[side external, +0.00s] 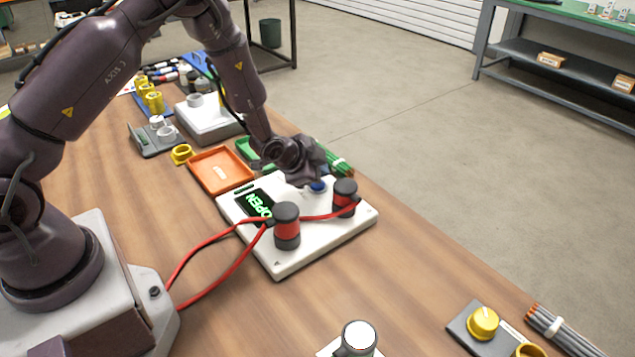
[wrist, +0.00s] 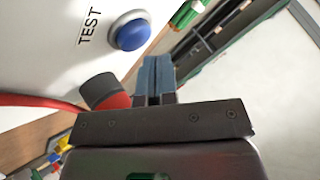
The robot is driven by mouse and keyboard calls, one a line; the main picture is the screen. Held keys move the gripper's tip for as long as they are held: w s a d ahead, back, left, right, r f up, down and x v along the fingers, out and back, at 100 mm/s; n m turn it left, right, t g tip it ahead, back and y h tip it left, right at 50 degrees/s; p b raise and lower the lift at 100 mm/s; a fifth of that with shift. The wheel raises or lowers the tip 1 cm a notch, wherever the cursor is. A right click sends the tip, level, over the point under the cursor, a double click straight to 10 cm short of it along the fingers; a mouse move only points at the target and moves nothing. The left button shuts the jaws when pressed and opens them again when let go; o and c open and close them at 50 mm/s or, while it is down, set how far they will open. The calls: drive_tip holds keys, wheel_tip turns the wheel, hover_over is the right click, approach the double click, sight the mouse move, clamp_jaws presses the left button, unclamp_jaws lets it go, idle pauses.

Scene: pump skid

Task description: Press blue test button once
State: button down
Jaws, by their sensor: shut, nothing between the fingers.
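The blue test button (wrist: 131,33) is a round domed cap in a pale ring, beside the word TEST on a white panel. In the side external view the blue button (side external: 318,186) shows just below my gripper (side external: 308,176), on the white test unit (side external: 325,238). The unit's dark display (side external: 259,204) reads OPEN in green. In the wrist view my gripper (wrist: 157,66) has its fingers together and empty, with the tips right of and below the button in the picture. I cannot tell the height gap between fingertips and button.
Two red-and-black terminals (side external: 287,228) (side external: 345,197) with red cables stand on the unit close to the button. An orange tray (side external: 220,170) and green-banded rods (side external: 338,162) lie nearby. The table in front of the unit is mostly clear.

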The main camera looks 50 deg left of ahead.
drive_tip(key=shift+r, duration=0.1)
drive_tip(key=shift+r, duration=2.5)
